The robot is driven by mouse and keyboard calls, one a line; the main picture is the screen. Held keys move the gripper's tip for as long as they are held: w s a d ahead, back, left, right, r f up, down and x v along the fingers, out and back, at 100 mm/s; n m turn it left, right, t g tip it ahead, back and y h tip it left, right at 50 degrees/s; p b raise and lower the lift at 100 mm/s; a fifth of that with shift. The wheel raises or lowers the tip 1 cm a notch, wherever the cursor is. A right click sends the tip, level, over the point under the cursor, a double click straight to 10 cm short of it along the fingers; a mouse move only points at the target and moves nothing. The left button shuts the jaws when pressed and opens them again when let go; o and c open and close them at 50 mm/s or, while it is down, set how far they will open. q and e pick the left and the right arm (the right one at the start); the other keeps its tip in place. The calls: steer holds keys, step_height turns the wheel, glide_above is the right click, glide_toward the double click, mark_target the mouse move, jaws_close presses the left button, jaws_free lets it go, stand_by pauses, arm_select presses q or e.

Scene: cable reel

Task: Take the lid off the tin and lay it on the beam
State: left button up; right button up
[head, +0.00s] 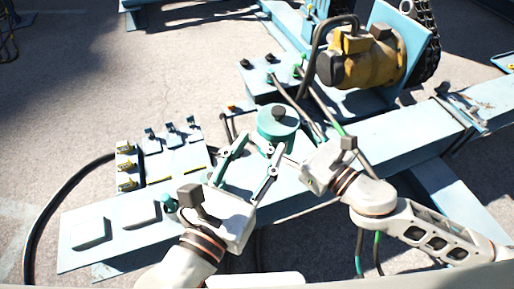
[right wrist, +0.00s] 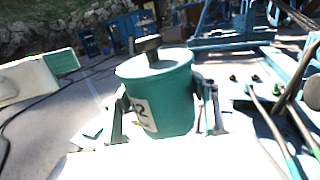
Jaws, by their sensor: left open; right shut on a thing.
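The teal tin (head: 277,136) stands upright over the light-blue beam (head: 385,133); I cannot tell whether it touches the beam. Its round lid (head: 265,113) with a dark knob is on top, and the lid also shows in the right wrist view (right wrist: 157,66). My right gripper (right wrist: 163,108) is shut on the tin's body (right wrist: 172,103), one finger on each side, below the lid. My left gripper (head: 258,152) is open and empty, its fingers pointing at the tin from the lower left. In the right wrist view part of it is left of the tin, apart from it.
A panel with several small switches or clamps (head: 165,160) lies left of the tin. Two pale plates (head: 92,232) are at the beam's left end. A yellow motor (head: 365,60) and a box with cables (head: 265,78) stand behind. Bare beam extends to the right.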

mark_target(281, 109)
arm_select(q)
steer(key=x, duration=1.2)
steer(key=shift+r, duration=0.25)
jaws_close()
steer(key=shift+s, duration=0.1)
steer(key=shift+r, duration=0.25)
steer(key=shift+r, duration=0.85)
steer(key=shift+r, duration=2)
